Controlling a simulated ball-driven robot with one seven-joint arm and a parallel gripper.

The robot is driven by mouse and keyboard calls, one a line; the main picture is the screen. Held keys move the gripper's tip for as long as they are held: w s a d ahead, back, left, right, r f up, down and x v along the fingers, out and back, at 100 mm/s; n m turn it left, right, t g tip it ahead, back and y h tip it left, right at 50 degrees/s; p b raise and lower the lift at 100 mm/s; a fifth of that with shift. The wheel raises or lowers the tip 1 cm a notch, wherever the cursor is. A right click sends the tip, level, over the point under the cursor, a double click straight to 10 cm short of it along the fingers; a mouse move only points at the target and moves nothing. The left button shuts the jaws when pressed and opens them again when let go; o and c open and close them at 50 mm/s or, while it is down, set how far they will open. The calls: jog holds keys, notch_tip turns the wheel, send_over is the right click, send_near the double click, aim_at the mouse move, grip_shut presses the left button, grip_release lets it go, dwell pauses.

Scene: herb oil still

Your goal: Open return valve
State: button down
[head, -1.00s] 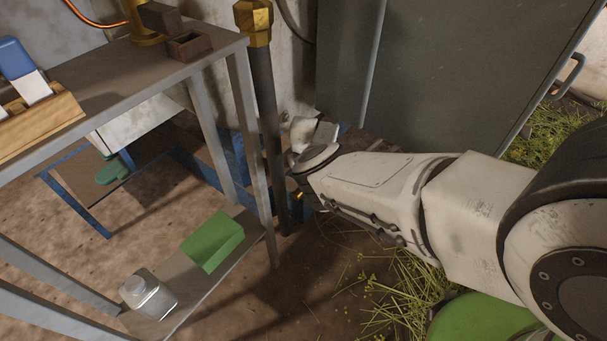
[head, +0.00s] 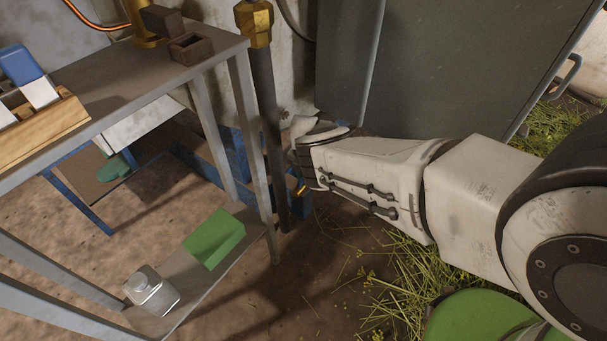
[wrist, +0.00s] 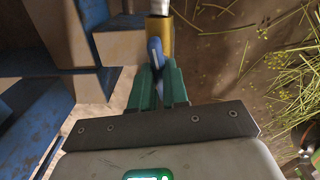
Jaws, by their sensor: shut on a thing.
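The return valve shows in the wrist view as a brass body (wrist: 159,38) on a pale pipe (wrist: 159,7) with a blue lever (wrist: 155,52). My gripper (wrist: 157,78) has green fingers on both sides of the lever and is shut on it. The lever points roughly in line with the pipe in this view, though its exact angle is hard to judge. In the head view my wrist hides the fingers and most of the valve. A small brass piece (head: 302,190) shows beside my wrist there.
A metal shelf (head: 110,75) stands left of my arm, holding a green box (head: 214,240) and a clear bottle (head: 150,290) below. A dark upright pipe with a brass top (head: 254,24) is close to my wrist.

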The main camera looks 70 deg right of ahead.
jog(key=shift+m, duration=1.1)
jog(key=c, duration=1.1)
grip_release()
notch_tip(320, 180, up, 11)
jog(key=p, duration=0.8)
jog(key=shift+f, duration=0.1)
